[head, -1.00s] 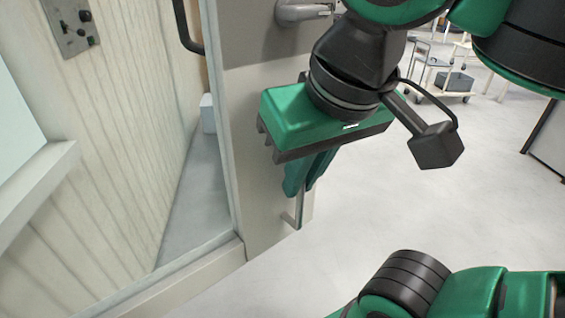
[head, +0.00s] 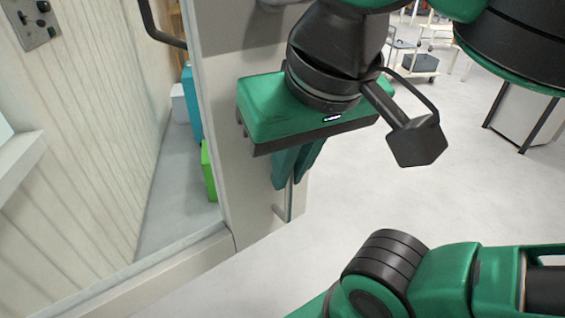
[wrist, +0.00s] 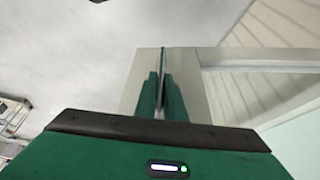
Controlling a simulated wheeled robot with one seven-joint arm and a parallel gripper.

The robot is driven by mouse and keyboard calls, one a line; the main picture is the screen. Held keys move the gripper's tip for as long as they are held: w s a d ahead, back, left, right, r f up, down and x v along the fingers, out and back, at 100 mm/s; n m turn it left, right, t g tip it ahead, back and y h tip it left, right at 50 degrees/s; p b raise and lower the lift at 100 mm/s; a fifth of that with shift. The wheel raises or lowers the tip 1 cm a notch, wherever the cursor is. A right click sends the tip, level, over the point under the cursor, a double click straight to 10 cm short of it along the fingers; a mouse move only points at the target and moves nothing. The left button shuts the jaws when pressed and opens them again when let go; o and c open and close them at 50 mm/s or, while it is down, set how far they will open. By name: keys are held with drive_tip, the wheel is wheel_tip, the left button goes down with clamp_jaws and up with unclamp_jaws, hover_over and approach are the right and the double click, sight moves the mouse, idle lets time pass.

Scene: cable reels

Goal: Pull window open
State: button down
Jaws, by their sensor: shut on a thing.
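The window (head: 235,170) is a pale grey framed panel on the left of the head view, with a bottom rail running to the lower left. A slim upright metal handle (head: 289,204) stands near its right edge. My gripper (head: 291,178) is shut on this handle, its green fingers reaching down around it; the gripped part is mostly hidden. In the wrist view the fingers (wrist: 162,98) close around the thin bar of the handle (wrist: 162,58) in front of the grey frame (wrist: 193,72).
Beyond the frame are a pale ribbed wall (head: 90,140), a teal box (head: 191,105) and a green box (head: 208,170). Open floor (head: 370,200) lies to the right. A cart (head: 415,68) stands at the back right.

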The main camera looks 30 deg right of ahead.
drive_tip(key=shift+r, duration=0.2)
drive_tip(key=c, duration=1.8)
unclamp_jaws()
drive_tip(key=shift+f, duration=0.1)
drive_tip(key=shift+c, duration=0.2)
drive_tip(key=v, duration=1)
drive_tip(key=shift+r, duration=0.3)
drive_tip(key=shift+s, duration=0.25)
